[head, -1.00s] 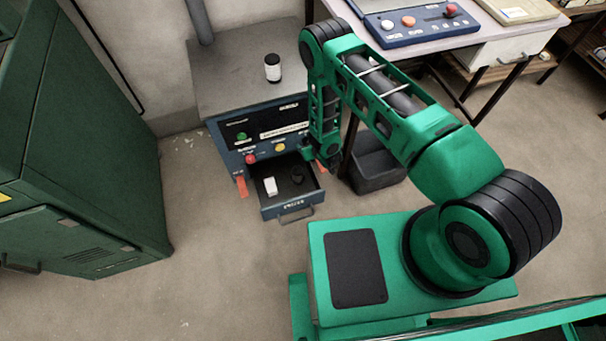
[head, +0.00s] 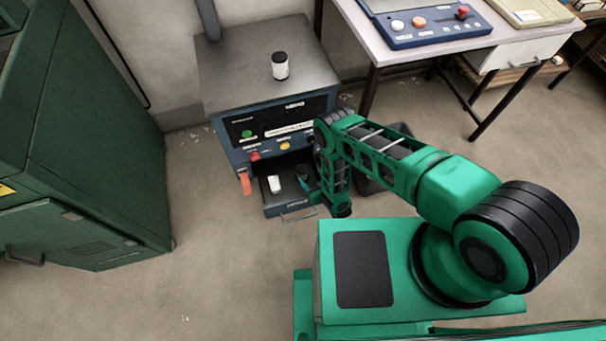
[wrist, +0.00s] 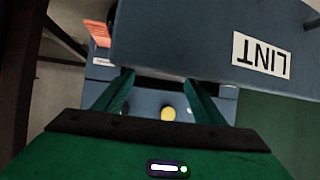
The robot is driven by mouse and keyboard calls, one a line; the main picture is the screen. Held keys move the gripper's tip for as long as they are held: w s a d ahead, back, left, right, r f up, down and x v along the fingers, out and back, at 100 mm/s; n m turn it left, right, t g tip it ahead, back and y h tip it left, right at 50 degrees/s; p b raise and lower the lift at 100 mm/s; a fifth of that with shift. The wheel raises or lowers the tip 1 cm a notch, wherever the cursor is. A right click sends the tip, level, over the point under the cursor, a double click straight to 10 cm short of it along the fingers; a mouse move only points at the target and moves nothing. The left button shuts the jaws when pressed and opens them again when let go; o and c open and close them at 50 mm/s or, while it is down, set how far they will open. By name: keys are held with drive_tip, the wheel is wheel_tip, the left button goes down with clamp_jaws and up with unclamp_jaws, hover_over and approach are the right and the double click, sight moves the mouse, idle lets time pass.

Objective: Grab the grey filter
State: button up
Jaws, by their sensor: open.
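A blue-grey machine (head: 225,135) stands against the wall with a drawer (head: 272,209) open low on its front. A small white block (head: 274,184) lies in the drawer. A dark round item beside it showed earlier; now my gripper (head: 304,184) largely covers that spot. No clearly grey filter can be made out. My gripper is at the drawer's right side in the head view.
A white bottle with a black cap (head: 280,66) stands on the machine top. An orange tag (head: 245,182) hangs at its left front. A green cabinet (head: 75,150) stands left and a table (head: 440,48) right. Floor between cabinet and drawer is clear.

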sight(302, 169)
drive_tip(key=shift+x, duration=3.15)
drive_tip(key=shift+s+a, duration=0.1)
drive_tip(key=shift+a, duration=0.05)
drive_tip(key=c, duration=1.4)
drive_tip(key=shift+c, duration=0.2)
drive_tip(key=shift+r, duration=0.2)
